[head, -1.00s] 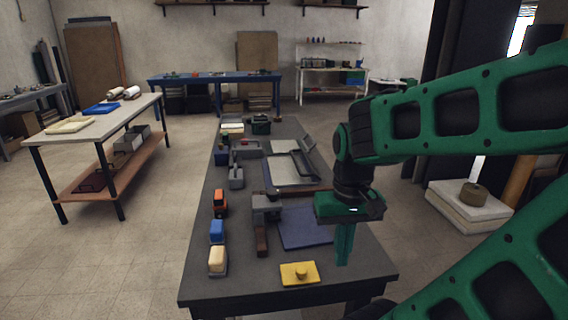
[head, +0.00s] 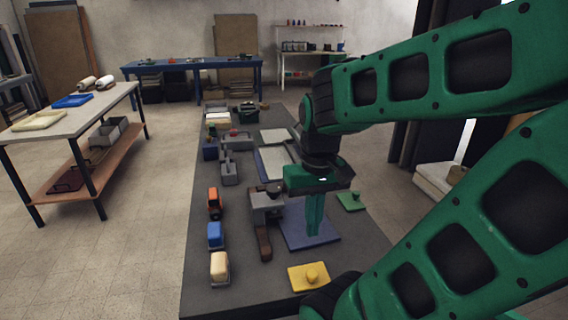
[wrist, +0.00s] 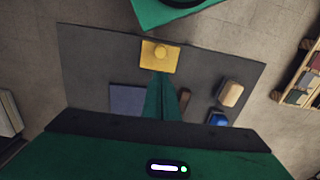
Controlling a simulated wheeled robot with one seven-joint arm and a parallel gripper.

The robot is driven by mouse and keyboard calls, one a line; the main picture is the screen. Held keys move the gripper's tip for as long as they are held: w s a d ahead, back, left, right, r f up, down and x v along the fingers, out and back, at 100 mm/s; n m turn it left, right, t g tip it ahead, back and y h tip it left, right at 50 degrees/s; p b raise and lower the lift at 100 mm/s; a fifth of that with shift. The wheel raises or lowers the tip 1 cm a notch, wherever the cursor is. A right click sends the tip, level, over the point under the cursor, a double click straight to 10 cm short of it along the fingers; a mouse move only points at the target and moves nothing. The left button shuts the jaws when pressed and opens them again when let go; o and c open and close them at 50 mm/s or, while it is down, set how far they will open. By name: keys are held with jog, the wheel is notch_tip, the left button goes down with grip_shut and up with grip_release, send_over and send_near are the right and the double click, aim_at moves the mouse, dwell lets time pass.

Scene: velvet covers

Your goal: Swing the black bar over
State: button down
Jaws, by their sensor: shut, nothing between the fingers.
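My gripper (head: 313,232) is shut and empty, its green fingers pointing down over the dark blue mat (head: 296,241). A light panel in a dark frame (head: 272,165) lies on the dark table (head: 222,292), beyond the gripper. My wrist and arm cover its right side. I cannot pick out the black bar now; it may be hidden behind my wrist.
The yellow knobbed plate (head: 309,277) is near the table's front. A green knobbed plate (head: 351,201) lies right of the mat. A grey block (head: 262,203), a brown block (head: 264,243), and orange (head: 214,203), blue (head: 215,235) and cream (head: 220,268) blocks stand left.

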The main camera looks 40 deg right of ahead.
jog(key=w+d+f+n+g+h, duration=0.15)
jog(key=w+d+n, duration=0.45)
jog(key=w+d, duration=0.95)
jog(key=w+d+n+g+h, duration=0.25)
jog(key=w+d+n, duration=0.65)
jog(key=w, duration=1.1)
jog(key=w+d+f+n+h, duration=0.2)
jog(key=w+d+f, duration=0.3)
jog(key=w, duration=0.4)
jog(key=x, duration=0.8)
jog(key=shift+s+d+f, duration=0.2)
jog(key=shift+s+d, duration=0.05)
jog(key=shift+d, duration=0.15)
